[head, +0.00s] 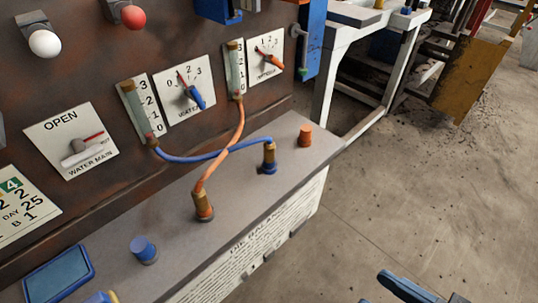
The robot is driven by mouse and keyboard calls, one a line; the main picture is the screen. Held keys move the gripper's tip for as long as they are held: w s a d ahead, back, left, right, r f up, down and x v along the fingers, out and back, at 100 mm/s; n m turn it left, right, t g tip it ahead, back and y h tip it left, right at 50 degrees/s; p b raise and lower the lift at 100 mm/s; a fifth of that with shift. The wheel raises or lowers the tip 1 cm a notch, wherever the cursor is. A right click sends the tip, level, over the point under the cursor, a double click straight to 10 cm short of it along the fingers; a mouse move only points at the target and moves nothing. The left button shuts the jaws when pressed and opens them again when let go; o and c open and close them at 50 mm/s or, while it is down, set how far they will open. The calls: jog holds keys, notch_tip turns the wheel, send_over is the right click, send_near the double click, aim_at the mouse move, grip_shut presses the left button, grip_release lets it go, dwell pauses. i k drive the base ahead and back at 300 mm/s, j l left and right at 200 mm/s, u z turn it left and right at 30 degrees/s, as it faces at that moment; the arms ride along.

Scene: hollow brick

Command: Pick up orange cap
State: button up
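The orange cap (305,136) is a small ribbed cylinder. It stands upright near the right end of the grey ledge, in front of the panel. Nothing touches it. A blue and dark part that looks like my gripper (408,289) is cut off by the bottom edge of the head view, at the lower right. It is over the floor, well apart from the cap. Its fingertips do not show clearly, so I cannot tell whether it is open or shut.
A blue hose fitting (268,160) stands close left of the cap, an orange hose fitting (203,206) farther left. A blue cap (144,250) stands on the ledge (235,222). The dial panel (190,85) rises behind. Open floor (430,190) lies right.

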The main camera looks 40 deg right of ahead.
aim_at(305, 133)
jog(key=i+j+z, duration=0.3)
jog(key=i+j, duration=0.2)
jog(key=i+j+z, duration=0.35)
jog(key=i+j, duration=0.2)
